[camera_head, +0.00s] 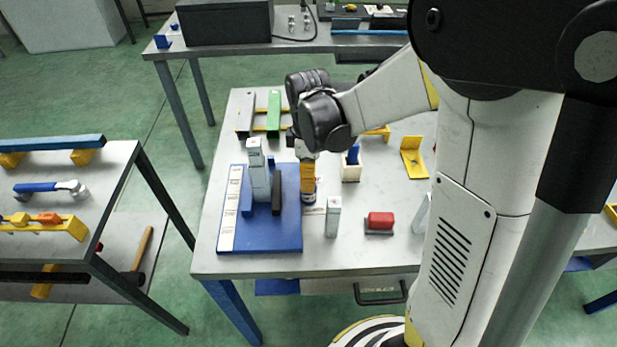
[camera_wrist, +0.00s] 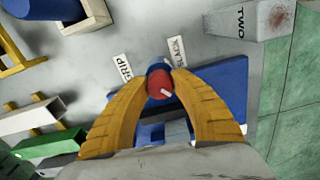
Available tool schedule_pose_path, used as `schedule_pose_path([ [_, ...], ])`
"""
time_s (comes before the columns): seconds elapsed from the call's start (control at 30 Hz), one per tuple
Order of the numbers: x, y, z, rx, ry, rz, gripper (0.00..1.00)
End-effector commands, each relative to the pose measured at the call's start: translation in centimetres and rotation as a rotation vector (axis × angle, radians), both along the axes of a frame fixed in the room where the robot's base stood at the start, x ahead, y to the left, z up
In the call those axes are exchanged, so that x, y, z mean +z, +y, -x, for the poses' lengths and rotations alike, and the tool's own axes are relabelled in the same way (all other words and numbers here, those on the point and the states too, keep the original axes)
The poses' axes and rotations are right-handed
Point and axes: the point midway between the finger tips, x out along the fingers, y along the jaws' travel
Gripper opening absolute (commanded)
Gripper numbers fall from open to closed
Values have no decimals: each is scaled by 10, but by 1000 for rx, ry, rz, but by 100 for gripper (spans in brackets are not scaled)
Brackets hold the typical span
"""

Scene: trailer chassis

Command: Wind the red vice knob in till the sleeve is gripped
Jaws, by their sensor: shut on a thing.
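The red vice knob (camera_wrist: 158,84) sits between my gripper's two yellow fingers (camera_wrist: 160,77) in the wrist view, with a small white mark on it. My gripper (camera_head: 308,200) is shut on it at the right edge of the blue vice plate (camera_head: 240,243); the fingers hide the knob in the head view. A GRIP label (camera_wrist: 122,68) lies left of the knob and a SLACK label (camera_wrist: 177,52) right of it. A tall grey post (camera_head: 258,172) stands upright on the plate between a blue block (camera_head: 247,203) and a black bar (camera_head: 276,196). I cannot tell whether they touch it.
A second grey post (camera_head: 333,217) stands right of the plate, near a red block (camera_head: 380,221). A green bar (camera_head: 274,115) lies on the rack behind. A wooden holder (camera_head: 351,172) and a yellow bracket (camera_head: 413,158) stand at right. The table's front right is partly hidden by my arm.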

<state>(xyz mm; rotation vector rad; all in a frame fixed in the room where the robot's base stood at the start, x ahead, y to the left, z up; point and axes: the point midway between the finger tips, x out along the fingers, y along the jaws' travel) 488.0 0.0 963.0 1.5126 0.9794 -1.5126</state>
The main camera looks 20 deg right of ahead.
Motion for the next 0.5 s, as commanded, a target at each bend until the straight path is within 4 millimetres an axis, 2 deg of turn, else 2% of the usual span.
schedule_pose_path([
  [0.5,0,0,0,-487,0,0,0],
])
